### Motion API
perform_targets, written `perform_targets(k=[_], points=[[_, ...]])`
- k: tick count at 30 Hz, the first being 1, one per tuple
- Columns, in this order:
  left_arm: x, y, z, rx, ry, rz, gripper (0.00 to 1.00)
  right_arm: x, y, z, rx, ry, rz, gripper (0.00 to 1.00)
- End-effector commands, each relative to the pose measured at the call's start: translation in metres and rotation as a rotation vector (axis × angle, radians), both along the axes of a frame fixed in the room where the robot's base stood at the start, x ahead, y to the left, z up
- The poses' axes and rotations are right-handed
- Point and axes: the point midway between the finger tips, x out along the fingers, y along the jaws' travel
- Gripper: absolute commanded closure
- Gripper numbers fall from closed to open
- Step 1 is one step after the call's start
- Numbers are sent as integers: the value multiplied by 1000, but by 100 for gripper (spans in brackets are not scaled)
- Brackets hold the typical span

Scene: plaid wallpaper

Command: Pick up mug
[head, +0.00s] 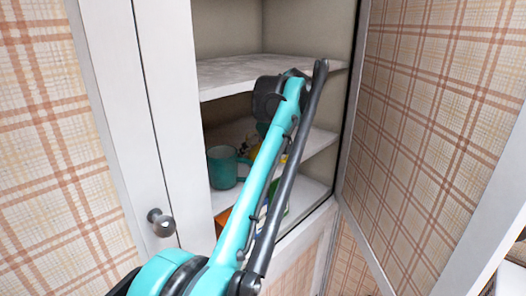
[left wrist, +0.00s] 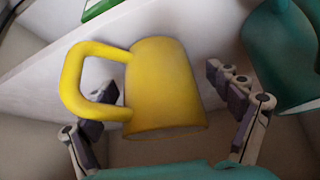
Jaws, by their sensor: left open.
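A yellow mug (left wrist: 165,85) fills the middle of the left wrist view, its handle to the left. In the head view only a small yellow part (head: 254,152) shows beside my arm, on a cabinet shelf. My left gripper (left wrist: 160,103) is open. One finger is at the lower left by the handle, the other right of the mug body. I cannot tell whether either touches it. In the head view my left arm reaches into the cabinet and hides the fingertips. A teal mug (head: 223,168) stands left of the yellow one; a teal object (left wrist: 280,55) also shows at right in the left wrist view.
The white cabinet has an upper shelf (head: 225,78) above the mugs and a lower shelf (head: 310,190). Its door (head: 165,100) with a round knob (head: 160,222) is on the left. An orange item (head: 222,220) and a green-edged item (left wrist: 98,8) are close by.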

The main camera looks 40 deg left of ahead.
Motion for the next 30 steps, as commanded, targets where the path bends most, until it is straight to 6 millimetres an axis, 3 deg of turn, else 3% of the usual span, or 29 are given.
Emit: perform_targets(k=[8, 16, 30], points=[[1, 3, -5, 0, 0, 0, 10, 0, 0, 1, 0, 0, 0, 60], [1, 3, -5, 0, 0, 0, 74, 0, 0, 1, 0, 0, 0, 60], [1, 3, 3, 0, 0, 0, 74, 0, 0, -2, 0, 0, 0, 60]])
